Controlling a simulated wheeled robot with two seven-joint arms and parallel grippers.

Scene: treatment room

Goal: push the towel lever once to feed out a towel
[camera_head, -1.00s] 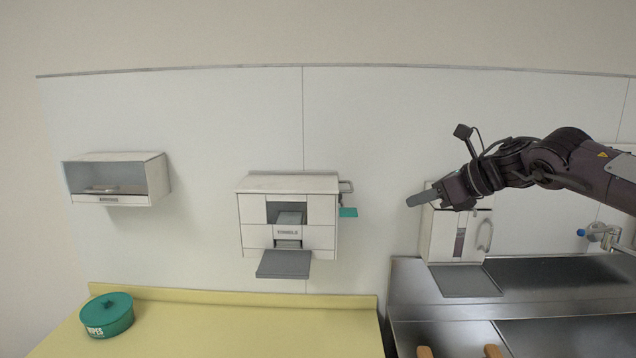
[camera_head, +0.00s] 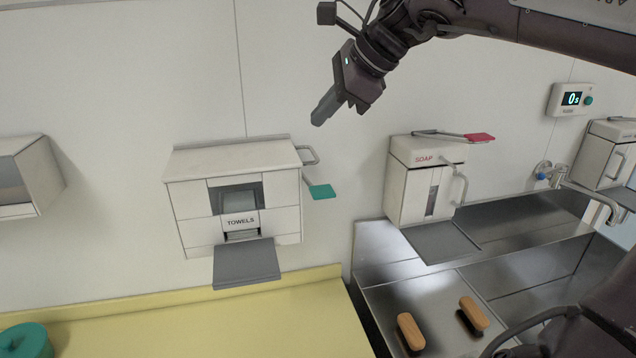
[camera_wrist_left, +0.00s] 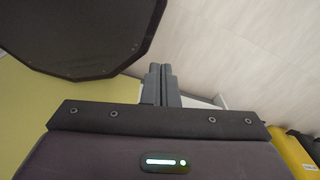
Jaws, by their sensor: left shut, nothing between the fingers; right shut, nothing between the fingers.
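The white towel dispenser (camera_head: 240,195), labelled TOWELS, is mounted on the wall left of centre in the head view. Its lever ends in a green paddle (camera_head: 322,191) sticking out at its right side. A grey tray (camera_head: 246,263) juts out below its slot, and no towel lies on it. My right gripper (camera_head: 324,112) is shut and empty, above the paddle and apart from it, pointing down and left. My left gripper (camera_wrist_left: 159,84) is shut and empty in the left wrist view; the dispenser cannot be made out there.
A soap dispenser (camera_head: 425,180) with a red-ended lever (camera_head: 479,137) hangs right of the towel dispenser. Below are a steel sink (camera_head: 385,265) and two wooden-backed brushes (camera_head: 411,331). A yellow counter (camera_head: 200,320) runs below, with a green tub (camera_head: 24,340) at left. The wall between dispensers is clear.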

